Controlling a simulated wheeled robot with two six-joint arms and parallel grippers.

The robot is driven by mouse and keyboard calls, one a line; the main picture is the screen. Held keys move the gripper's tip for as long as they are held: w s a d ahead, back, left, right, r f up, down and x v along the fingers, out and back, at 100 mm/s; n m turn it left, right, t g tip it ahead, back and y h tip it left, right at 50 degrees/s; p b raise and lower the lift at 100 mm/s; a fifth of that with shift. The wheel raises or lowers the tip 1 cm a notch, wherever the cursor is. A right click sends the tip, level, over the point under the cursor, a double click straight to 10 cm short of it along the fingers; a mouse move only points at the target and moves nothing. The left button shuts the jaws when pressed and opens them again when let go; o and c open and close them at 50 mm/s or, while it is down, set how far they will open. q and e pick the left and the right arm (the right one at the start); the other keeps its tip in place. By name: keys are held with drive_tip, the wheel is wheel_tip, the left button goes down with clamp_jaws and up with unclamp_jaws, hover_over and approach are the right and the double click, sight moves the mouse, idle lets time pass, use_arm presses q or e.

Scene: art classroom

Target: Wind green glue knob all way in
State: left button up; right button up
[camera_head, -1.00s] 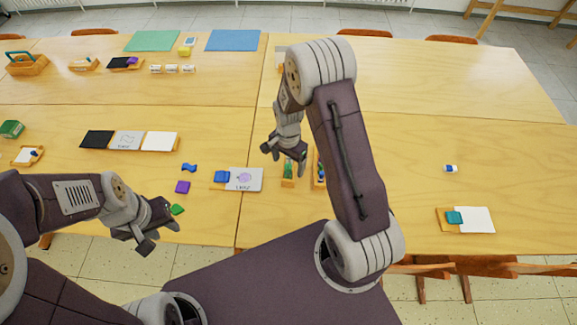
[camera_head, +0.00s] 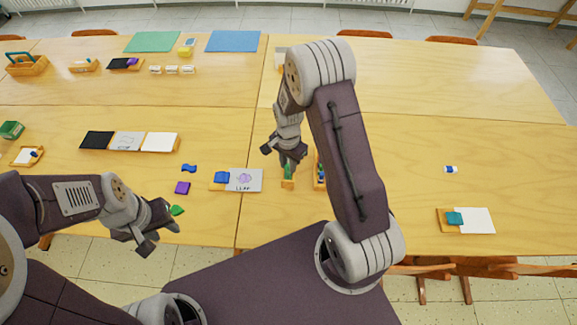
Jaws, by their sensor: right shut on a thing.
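The green glue stick (camera_head: 287,171) stands in a narrow orange holder (camera_head: 288,184) near the front of the table, partly hidden by my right gripper. My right gripper (camera_head: 288,162) is over the holder, shut on the upper part of the green glue stick. The knob itself is too small and covered to make out. My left gripper (camera_head: 160,238) is open and empty at the table's front edge, just below a small green piece (camera_head: 177,211).
Another orange holder (camera_head: 319,181) with dark items stands close to the right, partly behind my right arm. A purple block (camera_head: 182,188) is farther left. The table's right half is mostly clear.

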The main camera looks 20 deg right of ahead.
drive_tip(key=shift+r+n, duration=0.1)
drive_tip(key=shift+n, duration=0.5)
drive_tip(key=n+p, duration=0.1)
drive_tip(key=n, duration=0.3)
drive_tip(key=n+p, duration=0.1)
drive_tip(key=n, duration=0.3)
drive_tip(key=shift+n, duration=1.1)
drive_tip(key=o, duration=1.6)
drive_tip(key=shift+o, duration=0.2)
